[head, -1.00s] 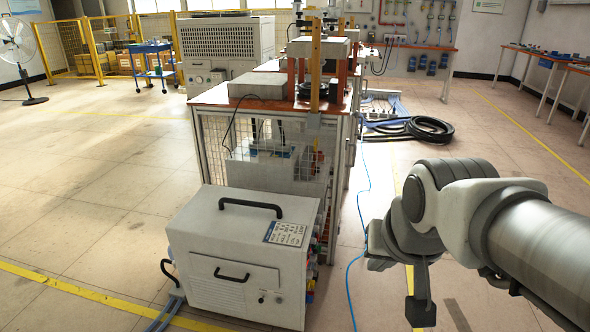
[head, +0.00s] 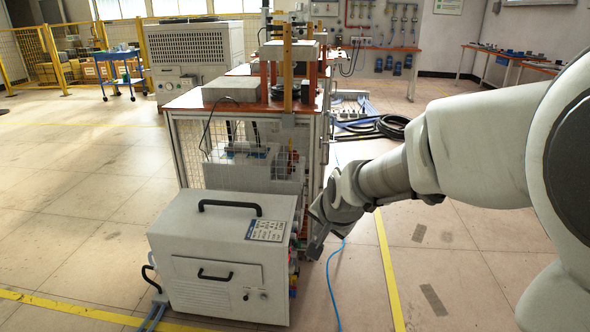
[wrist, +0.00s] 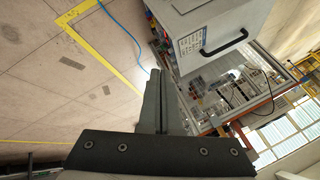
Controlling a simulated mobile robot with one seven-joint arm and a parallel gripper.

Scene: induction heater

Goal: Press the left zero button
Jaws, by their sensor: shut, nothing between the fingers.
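The white heater box (head: 215,275) stands on the floor in front of the caged workbench, with a black handle and a label (head: 266,230) on top. Coloured fittings (head: 293,268) line its right side, seen edge-on in the head view. I cannot make out the left zero button in either view. My gripper (head: 316,250) is shut and empty, just right of that side, pointing down. In the wrist view my closed fingers (wrist: 155,85) reach up toward the box (wrist: 235,15), at the end near its label (wrist: 190,42). I cannot tell whether they touch it.
The workbench with wire mesh (head: 240,160) stands right behind the box. A blue cable (head: 332,290) lies on the floor beside my gripper. Black hoses (head: 385,126) lie further back. A yellow floor line (head: 388,265) runs to the right, where the floor is mostly clear.

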